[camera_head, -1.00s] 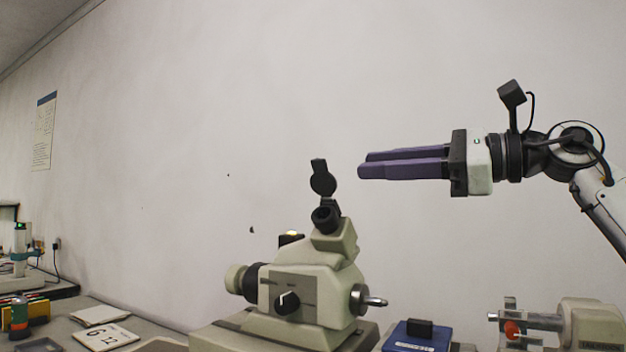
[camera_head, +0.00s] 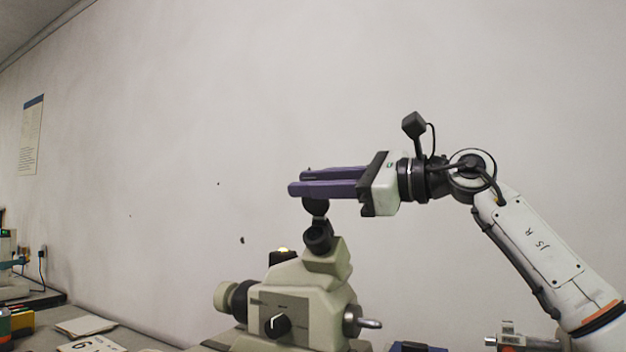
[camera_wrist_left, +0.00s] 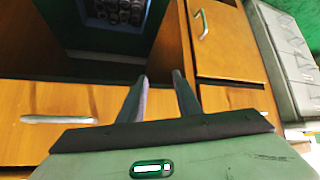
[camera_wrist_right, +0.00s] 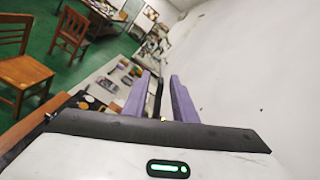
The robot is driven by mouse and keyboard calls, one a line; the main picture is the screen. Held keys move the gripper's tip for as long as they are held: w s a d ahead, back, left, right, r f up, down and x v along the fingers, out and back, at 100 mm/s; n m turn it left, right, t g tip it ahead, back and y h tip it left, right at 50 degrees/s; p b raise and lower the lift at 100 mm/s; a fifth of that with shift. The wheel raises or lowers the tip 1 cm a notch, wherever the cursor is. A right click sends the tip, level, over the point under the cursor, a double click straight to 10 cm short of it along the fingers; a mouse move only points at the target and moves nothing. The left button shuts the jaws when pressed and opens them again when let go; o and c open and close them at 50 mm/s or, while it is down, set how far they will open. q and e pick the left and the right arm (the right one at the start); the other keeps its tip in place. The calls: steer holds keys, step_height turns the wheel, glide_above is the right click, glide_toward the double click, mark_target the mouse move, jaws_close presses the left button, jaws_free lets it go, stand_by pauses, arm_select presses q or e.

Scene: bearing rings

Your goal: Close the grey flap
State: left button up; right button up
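The dark grey flap (camera_head: 316,207) stands raised above the eyepiece (camera_head: 319,238) of the beige machine (camera_head: 300,300). Its upper part is hidden by the fingers of my right gripper (camera_head: 297,182) in the head view. The purple fingers are level, point left and lie across the flap's top. In the right wrist view, a thin dark upright shape, apparently the flap (camera_wrist_right: 158,98), shows between the two parted fingers, with gaps on both sides. My left gripper (camera_wrist_left: 161,76) is open and empty, in front of wooden drawers, and out of the head view.
A blue box (camera_head: 418,347) and a metal-ended device (camera_head: 506,338) stand right of the machine. Number cards (camera_head: 88,326) lie on the bench to its left. The plain wall (camera_head: 150,150) is behind; the air left of the gripper is clear.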

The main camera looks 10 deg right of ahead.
jaws_close()
stand_by(1.4)
